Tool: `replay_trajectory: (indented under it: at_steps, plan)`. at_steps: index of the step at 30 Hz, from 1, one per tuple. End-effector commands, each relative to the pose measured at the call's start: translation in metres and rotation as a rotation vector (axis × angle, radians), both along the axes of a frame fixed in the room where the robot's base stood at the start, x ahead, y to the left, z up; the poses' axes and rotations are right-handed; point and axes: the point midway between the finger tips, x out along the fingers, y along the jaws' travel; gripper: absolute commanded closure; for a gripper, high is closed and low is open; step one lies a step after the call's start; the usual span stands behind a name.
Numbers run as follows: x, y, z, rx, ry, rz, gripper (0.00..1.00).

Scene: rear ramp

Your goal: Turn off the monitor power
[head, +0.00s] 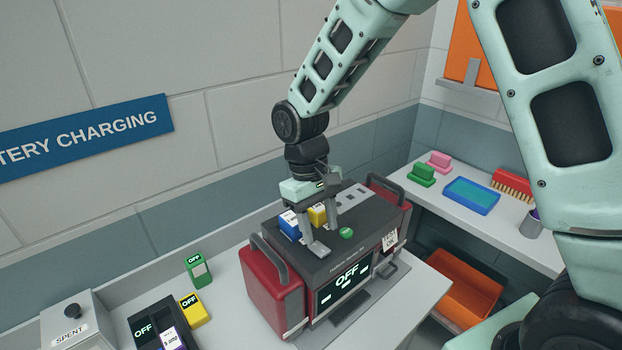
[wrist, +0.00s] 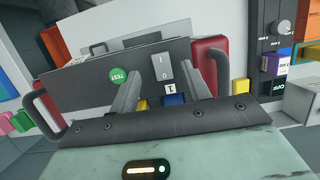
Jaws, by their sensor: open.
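The monitor is a dark grey box with red side pouches (head: 272,290). Its front screen (head: 344,282) reads OFF. In the wrist view a light grey rocker switch (wrist: 161,72), marked I and O, sits on the dark top panel between my finger ends. I cannot make out the rocker in the head view. A green round TEST button (wrist: 118,75) lies to its left; it also shows in the head view (head: 346,233). My gripper (head: 324,237) is open above the top panel, pointing down, with nothing between its fingers. Whether a fingertip touches the panel is unclear.
A blue battery (head: 290,226) and a yellow battery (head: 317,214) sit on the monitor's top beside my fingers. A green battery (head: 197,271), a yellow battery (head: 194,311) and a dark charger (head: 146,328) stand at left. An orange bin (head: 465,288) is below right.

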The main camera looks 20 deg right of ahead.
Motion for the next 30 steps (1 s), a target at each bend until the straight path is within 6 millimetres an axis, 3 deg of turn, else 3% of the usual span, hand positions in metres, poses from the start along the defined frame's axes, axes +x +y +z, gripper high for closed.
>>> replay_trajectory:
  at_steps: [9, 15, 21, 30]
  plan:
    - [0.019, 0.006, 0.071, 0.002, -0.007, 0.001, 0.53]
    - [0.028, 0.009, 0.107, 0.002, -0.003, 0.001, 0.53]
    - [0.031, 0.010, 0.125, 0.001, -0.001, 0.001, 0.53]
    - [0.032, 0.010, 0.127, 0.001, 0.001, 0.001, 0.53]
